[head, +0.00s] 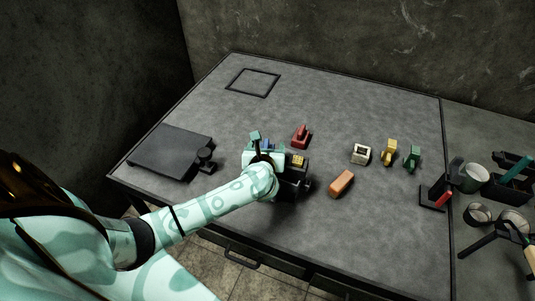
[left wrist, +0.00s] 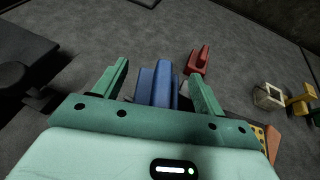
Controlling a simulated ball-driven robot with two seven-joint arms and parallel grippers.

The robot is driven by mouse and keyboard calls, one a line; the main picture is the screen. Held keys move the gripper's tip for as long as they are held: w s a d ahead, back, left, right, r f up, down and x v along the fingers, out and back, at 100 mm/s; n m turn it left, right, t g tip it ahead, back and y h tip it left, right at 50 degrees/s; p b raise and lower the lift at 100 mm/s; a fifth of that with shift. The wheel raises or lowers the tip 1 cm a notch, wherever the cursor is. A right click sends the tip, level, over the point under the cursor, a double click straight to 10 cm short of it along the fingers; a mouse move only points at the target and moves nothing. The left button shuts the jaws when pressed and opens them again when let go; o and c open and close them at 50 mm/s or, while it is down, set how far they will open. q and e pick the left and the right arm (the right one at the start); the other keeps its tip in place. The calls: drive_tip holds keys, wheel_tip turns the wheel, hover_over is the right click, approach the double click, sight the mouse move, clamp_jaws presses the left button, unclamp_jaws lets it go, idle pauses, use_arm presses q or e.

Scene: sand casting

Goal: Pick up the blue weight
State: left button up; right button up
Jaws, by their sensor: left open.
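The blue weight (left wrist: 157,86) shows in the left wrist view as a blue block with a raised upright part, between the two green fingers of my left gripper (left wrist: 160,72). The fingers are open, one on each side of it, with gaps visible near their tips. In the head view only a small part of the blue weight (head: 267,143) shows behind my left gripper (head: 265,146), and its base is hidden. I cannot tell whether the fingers touch it. My right gripper is not in view.
A red weight (head: 301,137) stands just behind. A white block (head: 361,154), yellow weight (head: 389,153), green weight (head: 412,158) and orange brick (head: 341,184) lie to the right. A dark flat box (head: 172,152) is at left. A dark device with yellow buttons (head: 297,171) sits beside my gripper.

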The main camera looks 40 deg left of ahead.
use_arm(q)
drive_tip(key=shift+w+a+f, duration=0.1)
drive_tip(key=shift+w+a, duration=0.05)
drive_tip(key=shift+w, duration=0.15)
clamp_jaws()
